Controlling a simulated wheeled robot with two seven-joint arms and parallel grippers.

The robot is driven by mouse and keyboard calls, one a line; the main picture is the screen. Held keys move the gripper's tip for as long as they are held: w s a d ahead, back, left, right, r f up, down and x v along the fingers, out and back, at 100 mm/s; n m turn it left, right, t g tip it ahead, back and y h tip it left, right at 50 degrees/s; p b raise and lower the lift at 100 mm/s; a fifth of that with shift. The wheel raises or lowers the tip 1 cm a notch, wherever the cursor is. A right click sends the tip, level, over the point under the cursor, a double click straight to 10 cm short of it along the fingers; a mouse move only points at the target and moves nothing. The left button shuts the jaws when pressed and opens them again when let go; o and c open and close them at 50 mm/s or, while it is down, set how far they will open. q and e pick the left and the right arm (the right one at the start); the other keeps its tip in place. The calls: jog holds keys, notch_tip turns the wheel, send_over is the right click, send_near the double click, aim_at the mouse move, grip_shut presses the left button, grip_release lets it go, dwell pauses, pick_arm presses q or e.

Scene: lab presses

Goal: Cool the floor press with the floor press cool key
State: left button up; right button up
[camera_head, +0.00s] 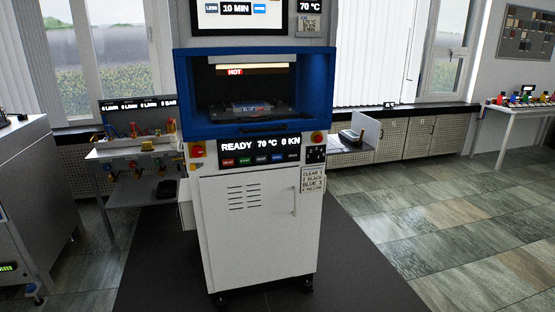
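The floor press (260,215) stands upright in the middle, a white cabinet with a blue-framed chamber on top. The chamber is open at the front and a red HOT sign (235,72) shows inside. Its display (260,145) reads READY, 70 °C, 0 KN. A row of small coloured keys sits below the display. The blue one, which looks like the cool key (278,159), is right of the middle; its lettering is too small to read surely. A flat item with a blue label (250,107) lies in the chamber. Neither of my grippers is in view.
Red knobs on yellow plates (197,151) flank the panel. A white cabinet (25,210) stands at the far left and a bench with coloured fittings (140,155) behind it. The dark mat (350,275) before the press and the tiled floor at right are clear.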

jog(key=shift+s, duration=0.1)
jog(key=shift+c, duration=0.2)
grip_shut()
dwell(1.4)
